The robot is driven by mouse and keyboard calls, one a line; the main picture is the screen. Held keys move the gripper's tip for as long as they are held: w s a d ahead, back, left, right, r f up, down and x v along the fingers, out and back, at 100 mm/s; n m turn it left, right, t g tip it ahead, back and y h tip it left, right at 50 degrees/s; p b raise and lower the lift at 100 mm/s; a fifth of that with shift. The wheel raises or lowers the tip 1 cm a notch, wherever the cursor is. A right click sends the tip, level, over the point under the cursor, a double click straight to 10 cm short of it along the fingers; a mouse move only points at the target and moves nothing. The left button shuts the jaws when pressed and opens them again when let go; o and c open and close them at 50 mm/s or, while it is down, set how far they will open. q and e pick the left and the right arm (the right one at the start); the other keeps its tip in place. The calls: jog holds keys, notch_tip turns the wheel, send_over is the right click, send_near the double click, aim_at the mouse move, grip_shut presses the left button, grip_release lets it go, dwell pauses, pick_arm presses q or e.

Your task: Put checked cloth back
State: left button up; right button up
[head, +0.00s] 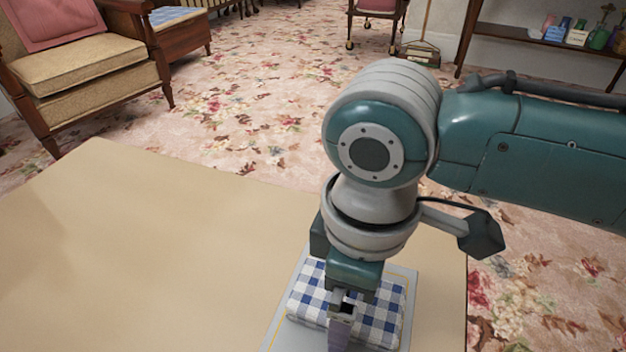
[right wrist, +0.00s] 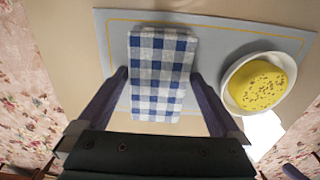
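The blue-and-white checked cloth (head: 378,325) lies folded on a grey placemat (head: 407,277) with a yellow border line, on the tan table. My right gripper (head: 341,325) points down over the cloth and partly covers it. In the right wrist view the cloth (right wrist: 160,48) lies between the two spread fingers (right wrist: 160,78), one beside each long edge. The fingers are apart; I cannot tell whether they touch the cloth or how high they are. My left gripper is not in view.
A white bowl (right wrist: 228,98) with yellow, speckled contents stands on the placemat (right wrist: 112,22), right of the cloth in the wrist view. The table (head: 130,250) is bare to the left. An armchair (head: 85,85) and a wooden piece with a blue-and-white top (head: 178,14) stand beyond.

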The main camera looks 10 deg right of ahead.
notch_tip(320, 180, up, 12)
jog(key=p, duration=0.7)
jog(key=s+a+m+y, duration=0.1)
jog(key=s+a+y, duration=0.1)
jog(key=s+a, duration=0.15)
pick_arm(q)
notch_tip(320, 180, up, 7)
pick_arm(e)
jog(key=s+d+m+t+h, duration=0.1)
jog(key=s+d+m, duration=0.3)
jog(key=d, duration=0.2)
jog(key=s+d+m+t, duration=0.2)
jog(key=s+d+m, duration=0.2)
jog(key=d, duration=0.2)
jog(key=shift+s+d+r+t+h, duration=0.25)
jog(key=shift+d+t+h, duration=0.05)
jog(key=shift+d+h, duration=0.1)
pick_arm(q)
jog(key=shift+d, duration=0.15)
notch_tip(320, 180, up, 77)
jog(key=p, duration=7.7)
pick_arm(e)
notch_tip(320, 180, up, 77)
jog(key=shift+a+r, duration=0.1)
